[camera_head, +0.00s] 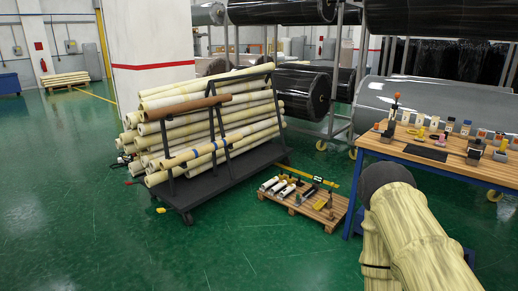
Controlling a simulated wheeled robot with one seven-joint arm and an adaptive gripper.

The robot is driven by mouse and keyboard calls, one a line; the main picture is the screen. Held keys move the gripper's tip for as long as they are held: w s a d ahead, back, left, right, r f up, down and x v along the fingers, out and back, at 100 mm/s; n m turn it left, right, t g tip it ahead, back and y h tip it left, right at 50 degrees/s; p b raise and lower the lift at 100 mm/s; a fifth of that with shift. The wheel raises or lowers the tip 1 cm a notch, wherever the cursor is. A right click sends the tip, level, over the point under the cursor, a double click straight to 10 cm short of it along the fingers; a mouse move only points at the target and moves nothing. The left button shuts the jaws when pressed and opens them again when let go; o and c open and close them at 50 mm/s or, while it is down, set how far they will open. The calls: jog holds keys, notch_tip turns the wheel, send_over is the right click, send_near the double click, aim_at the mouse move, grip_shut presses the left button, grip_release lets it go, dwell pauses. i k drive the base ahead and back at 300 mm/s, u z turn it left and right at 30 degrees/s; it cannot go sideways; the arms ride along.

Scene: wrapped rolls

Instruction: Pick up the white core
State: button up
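A dark wheeled rack (232,172) left of centre holds several long pale cream cores (208,126), stacked on a slant. One brown core (187,108) lies among them near the top, and one pale core has blue bands (200,153). No core is plainly whiter than the rest. Short white-and-dark cylinders (270,183) lie on a low wooden pallet (318,214) right of the rack; I cannot tell if one is a core. A thick cream, streaked limb with a dark rounded joint at lower right seems to be my arm. My gripper is not in view.
A wooden-topped workbench (440,160) with small bottles and tools stands at right. Large dark wrapped rolls (300,92) hang on racking behind. A white pillar (150,50) stands behind the core rack.

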aim_at(286, 192)
jog(key=u, duration=0.8)
jog(key=i, duration=3.35)
jog(key=z, duration=1)
jog(key=i, duration=0.8)
jog(key=z, duration=0.6)
